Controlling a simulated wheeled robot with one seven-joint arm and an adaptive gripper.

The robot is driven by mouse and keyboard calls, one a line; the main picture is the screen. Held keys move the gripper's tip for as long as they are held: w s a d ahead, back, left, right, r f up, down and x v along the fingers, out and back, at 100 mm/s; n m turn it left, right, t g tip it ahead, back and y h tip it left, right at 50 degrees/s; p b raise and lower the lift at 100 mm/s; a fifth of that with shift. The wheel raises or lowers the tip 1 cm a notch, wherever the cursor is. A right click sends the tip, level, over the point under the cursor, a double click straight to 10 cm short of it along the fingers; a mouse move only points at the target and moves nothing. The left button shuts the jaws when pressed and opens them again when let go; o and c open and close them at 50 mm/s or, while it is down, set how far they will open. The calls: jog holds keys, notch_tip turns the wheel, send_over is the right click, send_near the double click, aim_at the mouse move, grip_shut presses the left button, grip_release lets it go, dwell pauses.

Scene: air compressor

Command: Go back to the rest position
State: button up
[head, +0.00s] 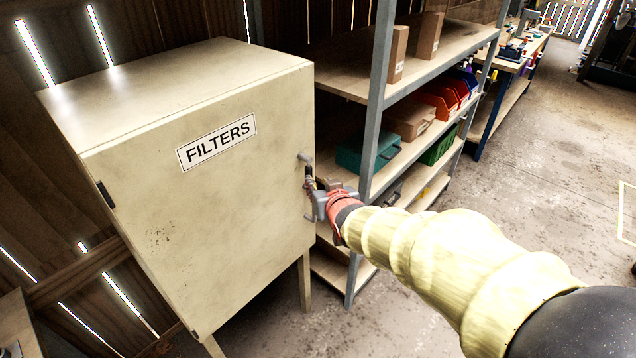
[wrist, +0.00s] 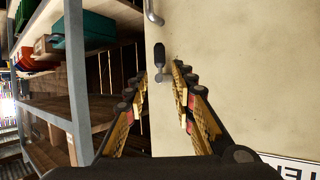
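The beige filters cabinet (head: 215,215) stands at the left of the head view, its labelled door shut. My gripper (head: 312,183) is at the right edge of that door, just below the metal handle (head: 305,158). In the wrist view my gripper (wrist: 161,72) is open, with its two fingers apart and nothing held between them. A dark latch or lock piece (wrist: 159,58) on the door shows beyond the gap between the fingertips. The handle (wrist: 153,13) is at the top of the wrist view. I cannot tell whether a fingertip touches the door.
A metal-framed shelf (head: 378,110) with wooden boards stands close to the right of the cabinet. It holds a teal case (head: 368,152), cardboard boxes (head: 430,35) and coloured bins (head: 440,102). A workbench (head: 512,60) stands farther back.

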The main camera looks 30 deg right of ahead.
dwell(0.4)
jog(key=s+a+f+g+y, duration=0.1)
jog(key=s+a+f+g, duration=0.2)
jog(key=s, duration=0.4)
jog(key=s+a+f+g, duration=0.1)
jog(key=s+f+g, duration=0.25)
jog(key=s, duration=0.25)
jog(key=s+a+r+n+y, duration=0.1)
jog(key=s+a+r, duration=0.3)
jog(key=s, duration=0.2)
jog(key=s+a+r+n+y, duration=0.1)
jog(key=s+a+r, duration=0.4)
jog(key=s, duration=0.2)
jog(key=shift+a+n+g, duration=0.25)
jog(key=shift+n+g, duration=0.1)
jog(key=shift+n, duration=0.05)
jog(key=shift+r, duration=0.15)
